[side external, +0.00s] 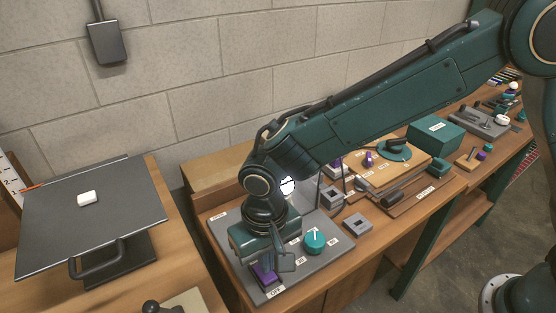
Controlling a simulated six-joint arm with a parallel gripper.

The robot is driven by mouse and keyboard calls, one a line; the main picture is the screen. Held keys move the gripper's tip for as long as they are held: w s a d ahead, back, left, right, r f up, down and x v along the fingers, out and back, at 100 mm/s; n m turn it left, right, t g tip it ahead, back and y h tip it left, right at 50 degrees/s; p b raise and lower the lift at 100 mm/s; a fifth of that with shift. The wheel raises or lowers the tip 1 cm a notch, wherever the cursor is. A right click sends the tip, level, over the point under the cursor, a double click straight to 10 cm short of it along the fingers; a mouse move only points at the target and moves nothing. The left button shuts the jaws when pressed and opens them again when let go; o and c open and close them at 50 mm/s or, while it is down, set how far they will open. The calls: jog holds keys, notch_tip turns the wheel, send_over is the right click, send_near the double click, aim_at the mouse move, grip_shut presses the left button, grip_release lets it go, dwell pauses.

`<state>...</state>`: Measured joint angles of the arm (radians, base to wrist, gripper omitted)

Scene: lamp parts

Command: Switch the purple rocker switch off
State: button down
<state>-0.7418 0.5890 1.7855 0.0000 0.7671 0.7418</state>
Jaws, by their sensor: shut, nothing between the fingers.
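The purple rocker switch (262,273) sits on the grey panel at the front of the bench, with an "OFF" label (275,292) at its near end. My gripper (274,266) is shut and empty, pointing down right at the switch. The fingers and the gripper body hide part of the switch. I cannot tell whether the fingertips touch it or which way the rocker is tilted.
A teal knob (315,240) stands on the same panel, close right of my gripper. Grey square blocks (357,223) lie farther right. A wooden board with a purple knob (368,160) is behind. A black tilted stand (95,225) is at left.

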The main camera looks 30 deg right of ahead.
aim_at(268, 275)
jog(key=shift+f, duration=1.4)
dwell(1.4)
jog(key=shift+r, duration=3.55)
